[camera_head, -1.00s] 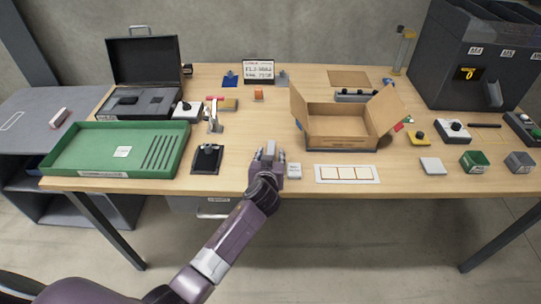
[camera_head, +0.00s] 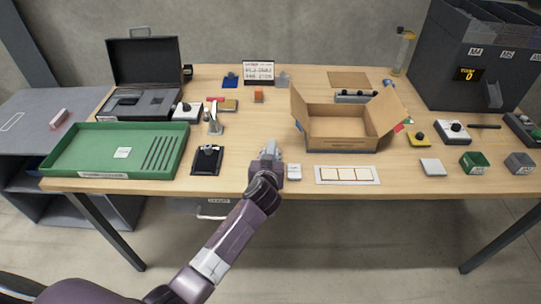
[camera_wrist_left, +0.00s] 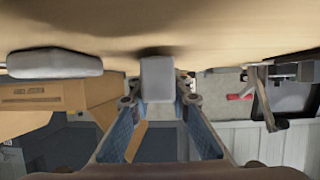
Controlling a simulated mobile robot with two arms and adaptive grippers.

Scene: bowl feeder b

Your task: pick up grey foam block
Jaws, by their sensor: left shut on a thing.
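The grey foam block (camera_wrist_left: 157,78) is a small, pale grey block between the fingertips of my left gripper (camera_wrist_left: 157,100) in the left wrist view. My left gripper is shut on it. In the head view my left gripper (camera_head: 269,152) is over the front middle of the wooden table, and its own fingers and wrist mostly hide the block. I cannot tell whether the block touches the table. My right gripper is not in view.
A small whitish block (camera_head: 294,171) lies just right of my left gripper. A white framed strip (camera_head: 347,182) and an open cardboard box (camera_head: 340,143) are further right. A black stand (camera_head: 207,160) and a green tray (camera_head: 60,170) are to the left.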

